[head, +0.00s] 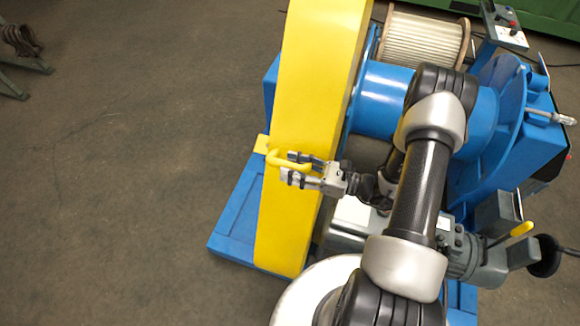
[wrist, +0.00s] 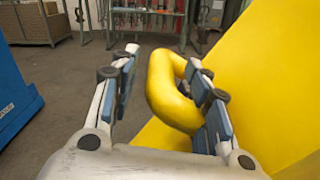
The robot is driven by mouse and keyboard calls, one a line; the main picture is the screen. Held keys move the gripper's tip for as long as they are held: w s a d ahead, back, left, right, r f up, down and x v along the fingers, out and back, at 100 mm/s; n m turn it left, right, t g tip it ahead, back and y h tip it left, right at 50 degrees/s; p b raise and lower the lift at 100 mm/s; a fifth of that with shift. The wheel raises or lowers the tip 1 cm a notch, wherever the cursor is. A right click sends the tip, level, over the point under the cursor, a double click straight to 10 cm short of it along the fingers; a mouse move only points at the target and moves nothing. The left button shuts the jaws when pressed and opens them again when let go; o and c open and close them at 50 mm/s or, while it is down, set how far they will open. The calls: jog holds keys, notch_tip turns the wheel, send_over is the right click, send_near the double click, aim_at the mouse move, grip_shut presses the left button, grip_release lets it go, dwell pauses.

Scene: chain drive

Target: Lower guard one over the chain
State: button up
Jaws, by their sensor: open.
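The yellow guard (head: 310,90) is a long panel standing along the left side of the blue machine. It also fills the right of the wrist view (wrist: 265,75). A yellow loop handle (head: 290,160) sticks out from it. My gripper (head: 288,167) is open at this handle. In the wrist view the handle (wrist: 168,90) lies between the two fingers (wrist: 165,85), close to the right finger and well apart from the left one. I cannot tell whether the right finger touches it. The chain is not visible.
The blue machine base (head: 232,215) extends under the guard. A blue drum (head: 385,95) and a cable reel (head: 425,40) are to the right. A handwheel (head: 547,256) is at the lower right. The floor (head: 120,180) to the left is clear.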

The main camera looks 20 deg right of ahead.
jog(key=shift+w+a, duration=0.3)
jog(key=shift+a, duration=0.15)
grip_shut()
dwell(0.3)
